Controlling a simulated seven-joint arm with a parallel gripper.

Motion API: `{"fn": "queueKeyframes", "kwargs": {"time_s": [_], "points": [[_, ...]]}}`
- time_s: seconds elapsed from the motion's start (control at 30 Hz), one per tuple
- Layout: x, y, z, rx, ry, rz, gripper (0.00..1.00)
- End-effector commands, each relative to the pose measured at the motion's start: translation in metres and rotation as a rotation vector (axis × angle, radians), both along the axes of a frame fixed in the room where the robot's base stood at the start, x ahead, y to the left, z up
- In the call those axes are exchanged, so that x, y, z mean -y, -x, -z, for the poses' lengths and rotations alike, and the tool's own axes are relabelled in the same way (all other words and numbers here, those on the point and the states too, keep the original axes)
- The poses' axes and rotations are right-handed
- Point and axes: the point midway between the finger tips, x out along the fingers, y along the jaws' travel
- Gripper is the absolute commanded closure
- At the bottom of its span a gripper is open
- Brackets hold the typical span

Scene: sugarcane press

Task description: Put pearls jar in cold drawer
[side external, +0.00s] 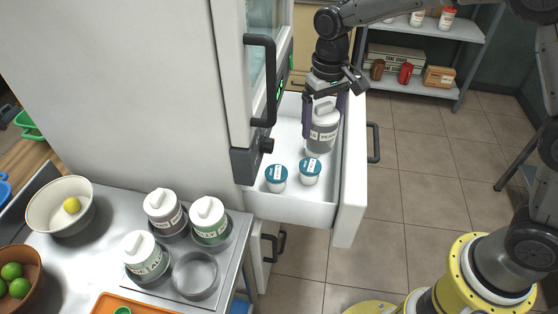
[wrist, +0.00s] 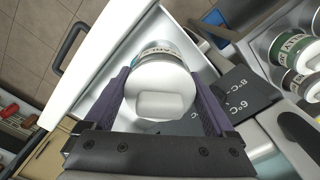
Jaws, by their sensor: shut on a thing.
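The pearls jar (side external: 321,134) is a grey jar with a white lid and a label reading "PEA…". It is upright inside the open white cold drawer (side external: 290,207). My gripper (side external: 322,112) comes from above and is shut on the jar, with a purple finger on each side. In the wrist view the jar's white lid (wrist: 160,90) sits between the fingers of my gripper (wrist: 160,100). I cannot tell whether the jar's base touches the drawer floor. The drawer also shows in the wrist view (wrist: 95,60).
Two small teal-lidded cups (side external: 276,178) (side external: 310,171) stand in the drawer in front of the jar. The fridge handle (side external: 262,80) is close at left. Several labelled jars (side external: 210,220) stand in a counter rack with one empty ring (side external: 195,275).

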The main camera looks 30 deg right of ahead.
Motion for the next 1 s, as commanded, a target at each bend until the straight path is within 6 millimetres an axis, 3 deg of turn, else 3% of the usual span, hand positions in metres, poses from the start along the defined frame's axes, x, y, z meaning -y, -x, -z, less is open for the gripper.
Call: {"fn": "queueKeyframes", "kwargs": {"time_s": [0.1, 0.37, 0.67, 0.83, 1.0], "points": [[0.037, -0.014, -0.003, 0.004, -0.001, 0.081, 0.97], [0.091, -0.03, -0.002, 0.002, -0.001, 0.135, 0.97], [0.077, -0.042, 0.031, -0.002, 0.0, -0.175, 0.97], [0.05, -0.043, 0.073, -0.005, -0.001, -0.456, 0.97], [0.014, -0.033, 0.123, -0.004, -0.001, -0.739, 0.97]]}}
